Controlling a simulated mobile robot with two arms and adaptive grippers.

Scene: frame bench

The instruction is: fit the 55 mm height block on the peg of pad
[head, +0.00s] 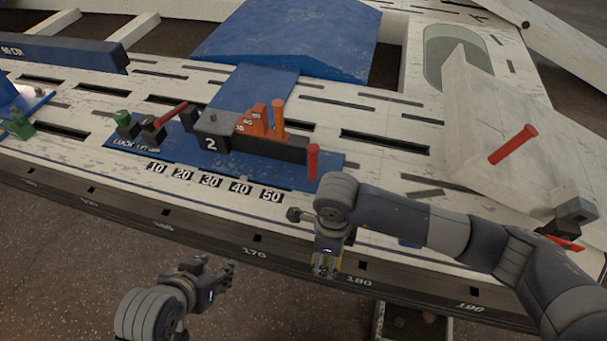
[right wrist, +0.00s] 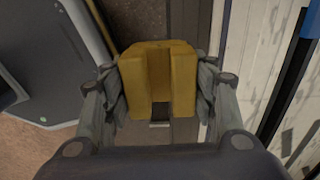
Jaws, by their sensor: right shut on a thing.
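My right gripper (head: 328,268) is shut on a yellow block (right wrist: 158,80), in front of the bench's front edge. In the right wrist view the block sits between both fingers and has a groove down its middle. No height marking on it is readable. In the head view the right gripper mostly hides it. A dark pad marked 2 (head: 212,142) stands on the blue board, with a grey top and a small upright peg (head: 212,115). The pad is behind and left of the right gripper. My left gripper (head: 214,266) is open and empty, low in front of the bench.
The blue board (head: 130,150) carries an orange stepped block (head: 256,120), an orange post (head: 278,118), a red-handled clamp (head: 160,120) and an upright red handle (head: 313,160). A blue beam (head: 60,52) lies at left. A red-handled clamp (head: 512,145) stands at right.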

